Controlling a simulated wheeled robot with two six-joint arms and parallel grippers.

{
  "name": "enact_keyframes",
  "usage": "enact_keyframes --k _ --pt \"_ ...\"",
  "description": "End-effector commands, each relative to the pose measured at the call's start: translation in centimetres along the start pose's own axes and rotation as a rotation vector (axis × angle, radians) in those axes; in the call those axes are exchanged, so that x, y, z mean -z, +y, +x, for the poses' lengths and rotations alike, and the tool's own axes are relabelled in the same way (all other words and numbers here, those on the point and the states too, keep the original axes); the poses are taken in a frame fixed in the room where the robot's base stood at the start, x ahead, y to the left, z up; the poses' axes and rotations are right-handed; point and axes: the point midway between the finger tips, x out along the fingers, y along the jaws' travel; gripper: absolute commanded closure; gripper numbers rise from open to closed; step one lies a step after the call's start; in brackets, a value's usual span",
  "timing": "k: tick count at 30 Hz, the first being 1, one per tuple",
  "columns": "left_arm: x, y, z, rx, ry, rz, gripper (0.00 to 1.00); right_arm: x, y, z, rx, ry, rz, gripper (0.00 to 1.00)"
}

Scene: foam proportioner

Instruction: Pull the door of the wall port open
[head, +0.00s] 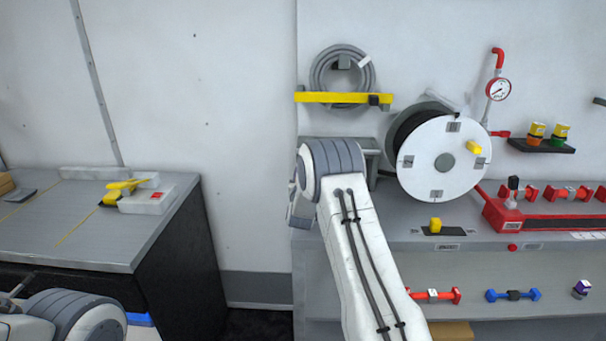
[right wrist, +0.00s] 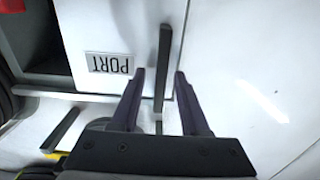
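In the right wrist view, a white panel of the wall port has a label reading PORT (right wrist: 108,64), seen upside down. A dark upright handle bar (right wrist: 164,62) stands on the white surface. My right gripper (right wrist: 158,72) is open, with one dark finger on each side of the bar; a gap shows on both sides. In the head view, my right arm hides most of the port, and a grey box edge (head: 368,146) shows behind it. The right fingers are hidden there. My left arm shows at the bottom left, its fingers not seen.
A hose reel (head: 428,170) stands close right of my right arm. A yellow bar (head: 325,98) and coiled hose (head: 318,72) are on the wall above. The shelf (head: 390,215) lies below. A grey bench (head: 70,230) with yellow tools is at left.

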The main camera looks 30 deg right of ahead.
Motion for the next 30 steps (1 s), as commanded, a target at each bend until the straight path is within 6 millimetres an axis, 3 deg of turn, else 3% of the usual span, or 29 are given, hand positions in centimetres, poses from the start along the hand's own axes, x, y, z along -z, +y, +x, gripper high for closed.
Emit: enact_keyframes --k 7,11,24,30 --pt "0.0 0.0 0.1 0.0 0.0 0.0 0.5 -0.1 -0.1 -0.2 0.001 -0.001 0.0 0.55" --pt "0.0 0.0 0.3 0.0 0.0 0.0 0.5 -0.1 -0.2 -1.2 0.002 -0.001 0.0 0.55" --pt "-0.1 -0.1 1.5 0.0 0.0 0.0 0.5 -0.1 -0.2 -8.9 0.003 -0.001 -0.001 0.55" --pt "-0.1 -0.1 1.6 0.0 0.0 0.0 0.5 -0.1 -0.1 -10.4 0.001 -0.001 0.0 0.55"
